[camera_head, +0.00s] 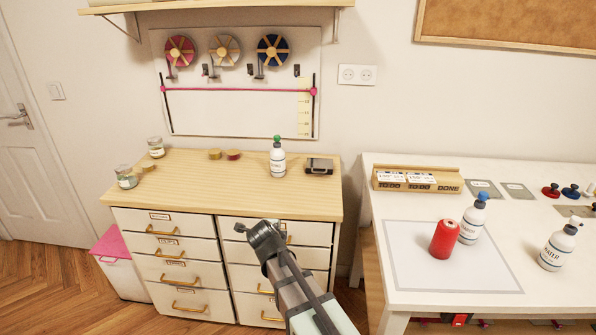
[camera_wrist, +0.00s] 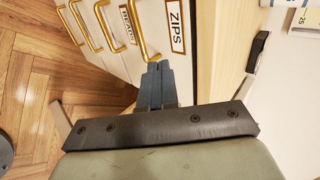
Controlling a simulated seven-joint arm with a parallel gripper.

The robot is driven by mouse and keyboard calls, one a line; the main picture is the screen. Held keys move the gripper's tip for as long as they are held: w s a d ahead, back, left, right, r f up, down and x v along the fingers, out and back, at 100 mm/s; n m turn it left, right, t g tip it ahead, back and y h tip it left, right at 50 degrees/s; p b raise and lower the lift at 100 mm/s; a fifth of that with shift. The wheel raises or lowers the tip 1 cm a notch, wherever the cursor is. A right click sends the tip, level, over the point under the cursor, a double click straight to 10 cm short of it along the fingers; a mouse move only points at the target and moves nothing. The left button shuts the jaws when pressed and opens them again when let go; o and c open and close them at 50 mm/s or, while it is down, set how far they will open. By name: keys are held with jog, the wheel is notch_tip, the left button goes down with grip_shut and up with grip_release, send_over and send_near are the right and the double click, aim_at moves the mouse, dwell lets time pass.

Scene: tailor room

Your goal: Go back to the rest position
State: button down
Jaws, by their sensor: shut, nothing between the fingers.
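My gripper (camera_wrist: 158,82) is shut and empty in the wrist view, its two dark fingers side by side. It points toward the front of the drawer cabinet (camera_wrist: 200,40), near a drawer labelled ZIPS (camera_wrist: 176,27). In the head view my arm reaches up from the bottom, and its end is in front of the right-hand drawers of the cabinet (camera_head: 235,205). The fingertips are hard to make out there. The drawers I can see look closed, though my arm hides part of the right column.
On the cabinet stand jars (camera_head: 126,177), a green-capped bottle (camera_head: 278,160) and a dark box (camera_head: 319,166). The white table (camera_head: 385,290) at right holds a red spool (camera_head: 444,240), a blue-capped bottle (camera_head: 472,220) and a white-capped bottle (camera_head: 559,248). A pink-lidded bin (camera_head: 115,262) stands left.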

jog(key=s+d+f+n+g, duration=0.4)
jog(key=s+f+n, duration=0.4)
jog(key=f+n, duration=0.3)
jog(key=s+d+f+n+g, duration=0.4)
jog(key=s+f+n, duration=0.4)
jog(key=n, duration=0.4)
jog(key=s+d+f+m+g, duration=0.1)
jog(key=s+d+f+g, duration=0.1)
jog(key=s+d+f, duration=0.5)
jog(key=s+d+f+m+g, duration=0.2)
jog(key=s+d+f, duration=0.6)
jog(key=s, duration=0.5)
jog(key=s+d+f+m+g, duration=0.2)
jog(key=s+d+f+g, duration=0.2)
jog(key=s+d+f, duration=0.3)
jog(key=s+d, duration=0.1)
jog(key=s, duration=0.2)
jog(key=shift+d+f, duration=0.2)
